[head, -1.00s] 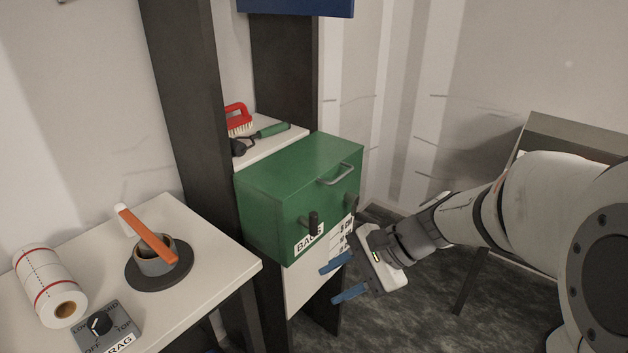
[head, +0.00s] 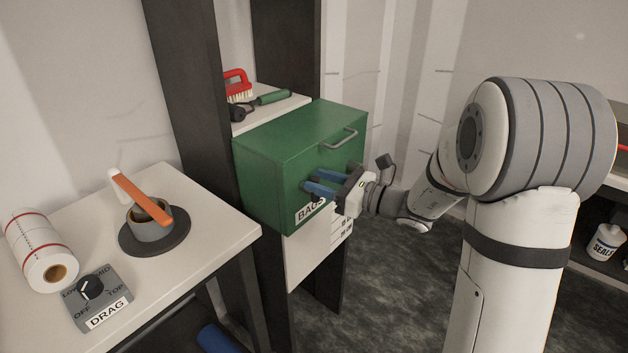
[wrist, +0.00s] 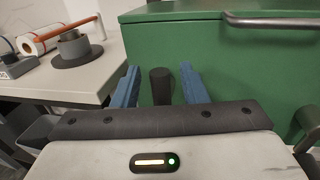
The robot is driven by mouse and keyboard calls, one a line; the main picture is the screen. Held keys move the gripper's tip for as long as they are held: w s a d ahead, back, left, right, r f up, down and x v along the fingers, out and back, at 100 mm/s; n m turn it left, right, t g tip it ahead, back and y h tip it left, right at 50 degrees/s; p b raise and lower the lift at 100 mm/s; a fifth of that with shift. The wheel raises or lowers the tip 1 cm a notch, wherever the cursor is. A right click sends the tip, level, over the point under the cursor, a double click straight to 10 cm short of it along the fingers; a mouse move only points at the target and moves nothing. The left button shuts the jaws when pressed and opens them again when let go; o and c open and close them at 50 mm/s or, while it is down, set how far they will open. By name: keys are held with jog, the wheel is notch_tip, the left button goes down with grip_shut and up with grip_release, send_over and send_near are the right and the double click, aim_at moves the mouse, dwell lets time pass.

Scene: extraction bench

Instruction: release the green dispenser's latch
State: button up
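The green dispenser (head: 275,165) is a box with a BAGS label on its front and a grey metal handle (head: 338,140) near the top. Its front also fills much of the wrist view (wrist: 230,60). A dark latch knob (wrist: 162,86) sticks out of the front. My gripper (head: 313,181) is at the dispenser's front. Its blue fingers (wrist: 160,84) are open, one on each side of this knob, with gaps between. In the head view the fingers mostly hide this knob. A second dark knob (wrist: 308,118) sits farther right.
A red brush (head: 238,85) and a green-handled tool (head: 265,100) lie on the shelf behind the dispenser.

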jog(key=shift+x, duration=0.9)
jog(key=shift+c, duration=0.5)
grip_shut()
